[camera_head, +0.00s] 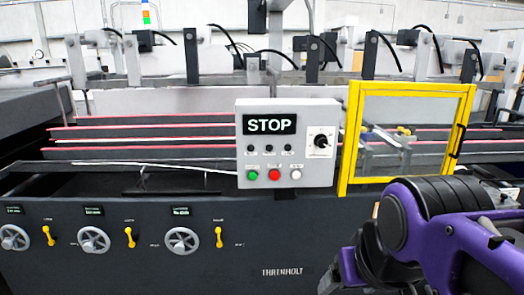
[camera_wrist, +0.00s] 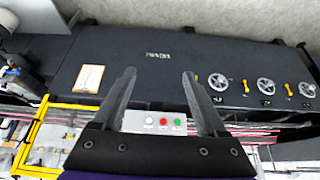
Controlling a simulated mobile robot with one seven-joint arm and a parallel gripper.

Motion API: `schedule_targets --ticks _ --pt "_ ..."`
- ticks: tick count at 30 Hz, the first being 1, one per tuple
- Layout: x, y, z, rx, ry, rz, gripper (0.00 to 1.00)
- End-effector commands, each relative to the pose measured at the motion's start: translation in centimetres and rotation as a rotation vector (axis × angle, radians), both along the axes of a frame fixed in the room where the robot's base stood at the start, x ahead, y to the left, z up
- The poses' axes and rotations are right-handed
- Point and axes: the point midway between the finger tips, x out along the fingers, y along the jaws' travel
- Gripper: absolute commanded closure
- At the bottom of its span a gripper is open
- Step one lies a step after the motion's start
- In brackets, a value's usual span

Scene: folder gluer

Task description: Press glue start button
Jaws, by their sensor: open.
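A grey control box (camera_head: 287,143) is mounted on the front of the machine, with a display reading STOP (camera_head: 269,124). Along its lower row are a green button (camera_head: 252,175), a red button (camera_head: 274,174) and a white button (camera_head: 296,174). The small labels are too blurred to read. In the wrist view the green button (camera_wrist: 177,122), red button (camera_wrist: 163,122) and white button (camera_wrist: 149,121) show between the fingers, upside down. My gripper (camera_wrist: 160,80) is open and empty, apart from the box. In the head view my purple arm is at lower right; the fingertips are not clear there.
A yellow-framed guard door (camera_head: 344,140) stands right of the box. Several handwheels (camera_head: 94,240) and yellow levers (camera_head: 130,237) line the dark front panel. A rotary knob (camera_head: 321,141) is on the box's right side. Space before the box looks clear.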

Motion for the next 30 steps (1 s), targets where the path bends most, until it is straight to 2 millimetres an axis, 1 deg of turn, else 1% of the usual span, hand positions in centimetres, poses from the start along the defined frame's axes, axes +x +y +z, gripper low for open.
schedule_targets --ticks 1,2,3,5,9,12,30 --pt "0.0 0.0 0.0 0.0 0.0 0.0 0.35" --pt "0.0 0.0 0.0 0.0 0.0 0.0 0.4" --pt "0.0 0.0 0.0 0.0 0.0 0.0 0.48" --pt "0.0 0.0 0.0 0.0 0.0 0.0 0.58" --pt "0.0 0.0 0.0 0.0 0.0 0.0 0.84" --pt "0.0 0.0 0.0 0.0 0.0 0.0 1.0" --pt "0.0 0.0 0.0 0.0 0.0 0.0 1.0"
